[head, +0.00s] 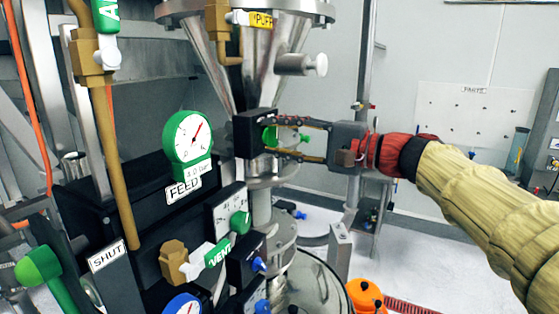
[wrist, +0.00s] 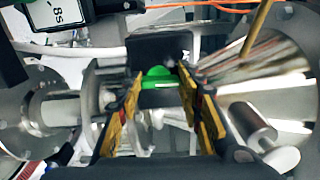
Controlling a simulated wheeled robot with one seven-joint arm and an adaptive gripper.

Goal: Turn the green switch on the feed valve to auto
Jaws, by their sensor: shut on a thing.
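The feed valve's black box (head: 247,133) sits at the neck of the steel hopper in the head view. The green switch (head: 270,136) is on the box's right face. My gripper (head: 277,138) reaches in from the right, one finger above and one below the switch, and is shut on it. In the wrist view the green switch (wrist: 158,80) lies between the yellow-padded fingertips of my gripper (wrist: 162,98), with the black box (wrist: 158,48) behind it. The fingers partly hide the switch, and I cannot read its position marks.
The steel hopper (head: 258,65) rises above the valve. A green-rimmed gauge (head: 189,137) and the FEED label (head: 184,190) are to the left. The VENT handle (head: 217,252) is below. An orange pot (head: 366,296) stands at lower right. Free room lies right of the pipe.

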